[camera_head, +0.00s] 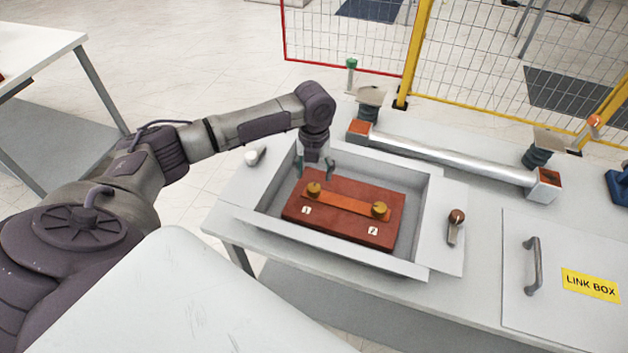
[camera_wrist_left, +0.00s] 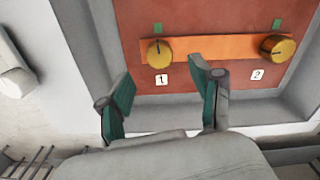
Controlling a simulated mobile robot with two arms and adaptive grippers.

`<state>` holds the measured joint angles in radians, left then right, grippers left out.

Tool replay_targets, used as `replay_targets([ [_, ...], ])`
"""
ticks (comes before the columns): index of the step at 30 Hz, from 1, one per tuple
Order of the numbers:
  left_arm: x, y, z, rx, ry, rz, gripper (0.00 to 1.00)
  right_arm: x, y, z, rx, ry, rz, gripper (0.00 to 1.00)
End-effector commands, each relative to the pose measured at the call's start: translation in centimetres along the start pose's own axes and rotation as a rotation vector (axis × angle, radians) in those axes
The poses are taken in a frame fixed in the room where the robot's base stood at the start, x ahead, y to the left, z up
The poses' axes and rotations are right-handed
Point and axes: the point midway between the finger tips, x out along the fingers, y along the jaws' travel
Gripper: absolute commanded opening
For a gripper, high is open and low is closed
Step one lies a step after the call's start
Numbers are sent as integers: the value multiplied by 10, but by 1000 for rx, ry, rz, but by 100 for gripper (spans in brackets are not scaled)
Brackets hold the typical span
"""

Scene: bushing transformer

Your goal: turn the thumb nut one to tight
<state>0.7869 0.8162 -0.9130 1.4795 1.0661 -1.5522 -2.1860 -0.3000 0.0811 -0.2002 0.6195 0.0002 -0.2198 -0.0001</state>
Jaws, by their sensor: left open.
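Thumb nut one (camera_head: 313,189) is a brass knob at the left end of an orange link bar (camera_head: 345,203) on a red-brown board (camera_head: 340,229), next to a label "1". It also shows in the left wrist view (camera_wrist_left: 160,52), with a dark line on it and a green mark above. Thumb nut two (camera_head: 379,209) is at the bar's right end, by a label "2". My left gripper (camera_head: 314,170) is open and empty, just behind and above nut one. In the left wrist view its green-padded fingers (camera_wrist_left: 160,92) are spread apart below the nut, and no contact shows.
The board lies in a grey open box (camera_head: 425,215) with raised walls on the bench. Small handles stand left (camera_head: 255,156) and right (camera_head: 456,224) of it. A metal tube (camera_head: 450,160) lies behind. A "LINK BOX" lid (camera_head: 570,255) is at the right.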

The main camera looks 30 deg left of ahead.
Motion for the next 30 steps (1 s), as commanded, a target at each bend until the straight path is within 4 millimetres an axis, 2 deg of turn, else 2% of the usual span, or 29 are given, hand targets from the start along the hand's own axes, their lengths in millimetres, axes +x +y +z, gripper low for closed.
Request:
replay_targets([
  [3, -25, 0, 1, 1, -3, -1, 65, 0, 0, 0, 0, 0, -1, 40],
  [10, -52, 0, 0, 0, 0, 0, 65, 0, -1, 0, 1, 1, -1, 40],
  [30, -56, 0, 0, 0, 1, 0, 65, 0, -1, -1, 1, 1, -1, 40],
])
